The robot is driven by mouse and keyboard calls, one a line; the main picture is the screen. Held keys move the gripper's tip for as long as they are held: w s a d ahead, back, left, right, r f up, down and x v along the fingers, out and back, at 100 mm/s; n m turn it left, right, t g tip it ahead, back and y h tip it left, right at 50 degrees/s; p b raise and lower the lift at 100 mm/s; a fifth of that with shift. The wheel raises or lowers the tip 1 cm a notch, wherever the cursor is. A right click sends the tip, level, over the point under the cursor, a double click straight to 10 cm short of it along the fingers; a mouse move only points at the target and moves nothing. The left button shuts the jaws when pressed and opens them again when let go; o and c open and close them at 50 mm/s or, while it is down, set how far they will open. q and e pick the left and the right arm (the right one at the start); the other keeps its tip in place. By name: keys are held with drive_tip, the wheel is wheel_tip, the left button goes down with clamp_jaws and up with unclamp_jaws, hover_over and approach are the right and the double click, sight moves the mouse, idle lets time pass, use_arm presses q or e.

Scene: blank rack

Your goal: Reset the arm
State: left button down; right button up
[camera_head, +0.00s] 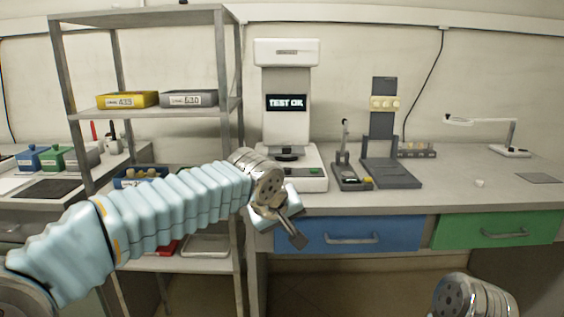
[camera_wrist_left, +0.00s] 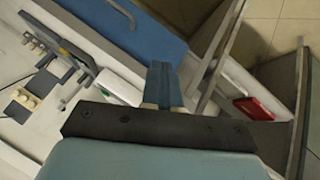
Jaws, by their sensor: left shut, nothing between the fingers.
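My left arm comes in from the left in a light blue ribbed sleeve. Its gripper (camera_head: 298,240) hangs in front of the bench's front edge, near the left end of the blue drawer (camera_head: 348,233). The fingers are together and empty. In the left wrist view the closed fingers (camera_wrist_left: 160,82) point toward the blue drawer front (camera_wrist_left: 135,22). At the bottom right of the head view only a metal joint of my right arm shows; its gripper is out of frame.
A grey shelf rack (camera_head: 240,150) stands left, close to my left arm, with yellow (camera_head: 127,100) and grey (camera_head: 188,98) bins. On the bench stand a white tester (camera_head: 287,110) reading "TEST OK", a dark fixture (camera_head: 385,150) and a lamp (camera_head: 512,148). A green drawer (camera_head: 497,231) is at right.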

use_arm(q)
drive_tip(key=s+a+f+m+g+h, duration=0.1)
drive_tip(key=s+a+f+g, duration=0.1)
drive_tip(key=f, duration=1.5)
drive_tip(key=s+a+f+m+g, duration=0.1)
drive_tip(key=s+a+f+g, duration=0.15)
drive_tip(key=f, duration=1.45)
drive_tip(key=s+a+f+g, duration=0.1)
drive_tip(key=s+a+f, duration=0.2)
drive_tip(key=s+f, duration=0.5)
drive_tip(key=s+a+f+g, duration=0.1)
drive_tip(key=s+a+f, duration=0.3)
drive_tip(key=s+f, duration=0.5)
drive_tip(key=s, duration=0.4)
drive_tip(key=shift+a+f, duration=0.15)
drive_tip(key=shift+f, duration=0.1)
drive_tip(key=c, duration=1.8)
unclamp_jaws()
drive_tip(key=shift+w, duration=0.1)
